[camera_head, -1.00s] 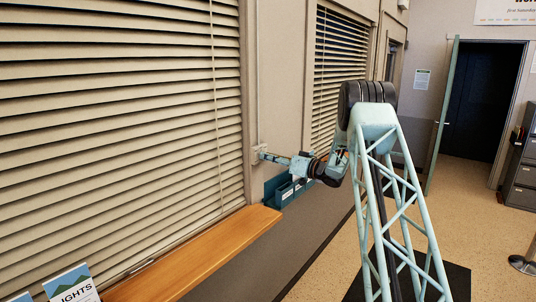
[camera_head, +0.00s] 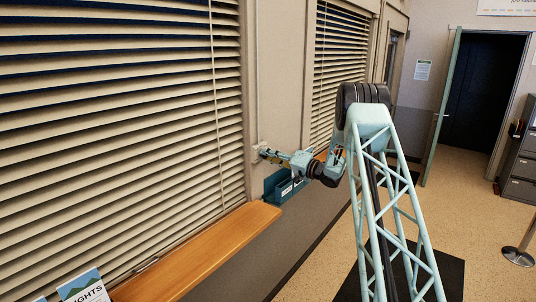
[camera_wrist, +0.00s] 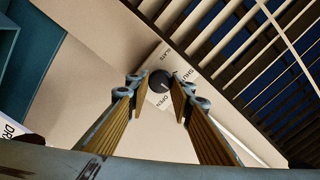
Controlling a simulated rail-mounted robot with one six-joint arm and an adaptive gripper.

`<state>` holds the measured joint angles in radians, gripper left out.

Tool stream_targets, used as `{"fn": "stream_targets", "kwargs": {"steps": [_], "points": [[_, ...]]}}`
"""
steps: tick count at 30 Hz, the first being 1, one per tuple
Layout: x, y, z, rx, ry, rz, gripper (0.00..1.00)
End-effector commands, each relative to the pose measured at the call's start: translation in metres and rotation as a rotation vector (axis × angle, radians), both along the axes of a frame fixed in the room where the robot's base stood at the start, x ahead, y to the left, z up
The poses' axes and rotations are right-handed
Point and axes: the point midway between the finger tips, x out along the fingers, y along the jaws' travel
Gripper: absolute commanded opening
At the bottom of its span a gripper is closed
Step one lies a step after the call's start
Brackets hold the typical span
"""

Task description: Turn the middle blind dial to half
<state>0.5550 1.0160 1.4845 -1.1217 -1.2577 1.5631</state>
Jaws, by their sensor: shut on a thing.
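The dial (camera_wrist: 160,81) is a small dark round knob on a pale wall plate (camera_wrist: 166,97) marked SLATS, SHUT and OPEN. My gripper (camera_wrist: 161,84) has one finger on each side of the knob and is shut on it. In the head view my gripper (camera_head: 267,153) reaches left to the plate (camera_head: 258,149) on the wall strip between two windows; the knob itself is hidden there. The large near blind (camera_head: 110,130) has tilted slats with dark gaps between them. The pointer's exact setting cannot be read.
A wooden sill (camera_head: 200,250) runs under the near blind. A teal holder (camera_head: 283,186) is on the wall just below my gripper. A farther blind (camera_head: 340,70) is beyond. A leaflet (camera_head: 82,288) stands at lower left. Open floor lies to the right.

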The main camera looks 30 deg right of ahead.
Motion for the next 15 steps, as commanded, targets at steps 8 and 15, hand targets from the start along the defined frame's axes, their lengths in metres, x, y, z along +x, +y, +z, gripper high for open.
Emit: {"fn": "stream_targets", "kwargs": {"steps": [8, 15], "points": [[-0.0001, -0.0002, -0.0003, 0.046, 0.024, 0.0, 0.1], [-0.0001, -0.0001, -0.0007, 0.048, 0.025, 0.0, 0.1]]}}
